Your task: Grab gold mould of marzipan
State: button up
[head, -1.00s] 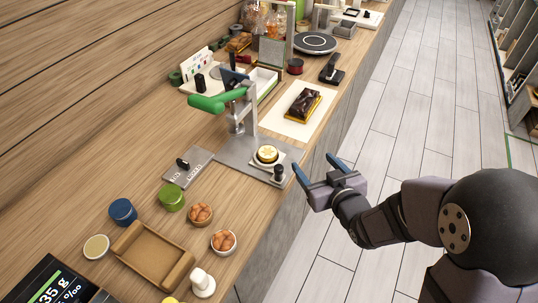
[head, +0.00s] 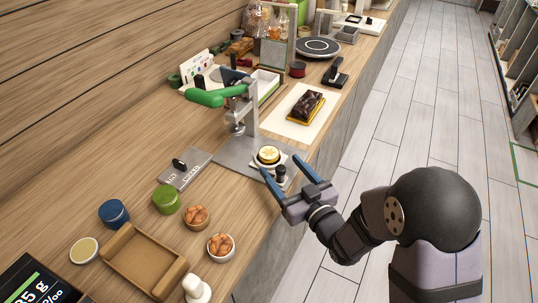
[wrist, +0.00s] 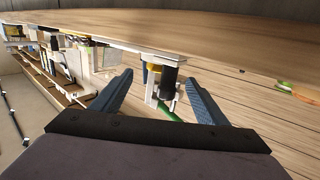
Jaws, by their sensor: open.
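The gold mould of marzipan (head: 268,155) is a small round gold-rimmed piece with a pale top. It sits on a white slide plate on the grey base of the green-handled press (head: 207,98), below the raised press head. A dark upright knob (head: 280,175) stands at the plate's front edge, and it also shows in the wrist view (wrist: 169,82). My gripper (head: 280,165) is open, its blue fingers pointing toward the plate from the counter's front side. In the wrist view, the knob is between my open fingers (wrist: 159,78); the mould is mostly hidden behind it.
Left of the press lie a grey plate with a black handle (head: 183,168), a green jar (head: 166,199), a blue jar (head: 114,213) and a wooden tray (head: 144,262). A chocolate loaf (head: 306,105) lies on a white board at right. The aisle floor is clear.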

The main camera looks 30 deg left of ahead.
aim_at(274, 158)
jog(key=shift+p+x, duration=1)
jog(key=shift+x, duration=1.7)
jog(key=c, duration=1.2)
